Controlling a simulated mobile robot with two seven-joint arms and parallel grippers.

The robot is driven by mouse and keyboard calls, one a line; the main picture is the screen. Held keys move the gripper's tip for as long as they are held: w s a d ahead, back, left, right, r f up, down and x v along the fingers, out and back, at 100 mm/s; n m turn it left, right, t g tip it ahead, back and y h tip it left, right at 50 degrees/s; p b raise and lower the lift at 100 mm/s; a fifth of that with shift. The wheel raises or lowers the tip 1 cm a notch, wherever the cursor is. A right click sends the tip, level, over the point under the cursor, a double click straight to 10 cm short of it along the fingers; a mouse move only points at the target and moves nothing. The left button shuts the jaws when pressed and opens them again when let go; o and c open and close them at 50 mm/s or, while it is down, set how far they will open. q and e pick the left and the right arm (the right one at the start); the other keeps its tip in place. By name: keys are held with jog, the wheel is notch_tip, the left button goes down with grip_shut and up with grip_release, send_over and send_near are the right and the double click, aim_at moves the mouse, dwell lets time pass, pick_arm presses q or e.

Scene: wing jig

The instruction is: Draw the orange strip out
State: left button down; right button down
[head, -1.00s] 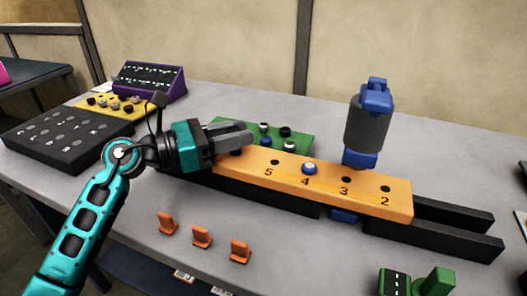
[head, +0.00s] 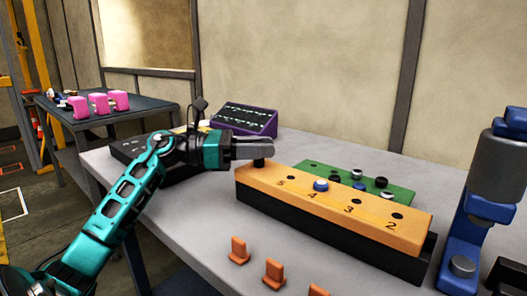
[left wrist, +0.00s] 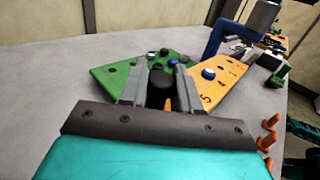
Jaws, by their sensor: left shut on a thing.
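The orange strip (head: 330,200), numbered 5, 4, 3, 2, lies along the left black rail (head: 325,236), with a blue button (head: 321,185) by the 4. Its right end is left of the blue and grey press (head: 490,190), clear of it. My left gripper (head: 262,150) is shut on the black knob (head: 258,163) at the strip's far left end. The left wrist view shows the knob (left wrist: 160,88) between the fingers, with the strip (left wrist: 222,82) to the right. My right gripper is not in view.
A green plate (head: 400,192) with black and white knobs lies behind the strip. Orange clips (head: 239,251) stand in front. A purple panel (head: 245,118) and a black box (head: 135,150) are at the back left.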

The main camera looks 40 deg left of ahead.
pick_arm(q)
jog(key=shift+a+r, duration=0.2)
jog(key=shift+a, duration=0.05)
jog(key=c, duration=0.9)
grip_release()
jog(key=shift+a, duration=0.15)
jog(key=shift+c, duration=0.2)
jog(key=shift+o, duration=0.4)
jog(key=shift+f, duration=0.1)
jog(key=v, duration=1.2)
jog(key=shift+s+a, duration=0.2)
jog(key=shift+s, duration=0.2)
jog(key=shift+s, duration=0.1)
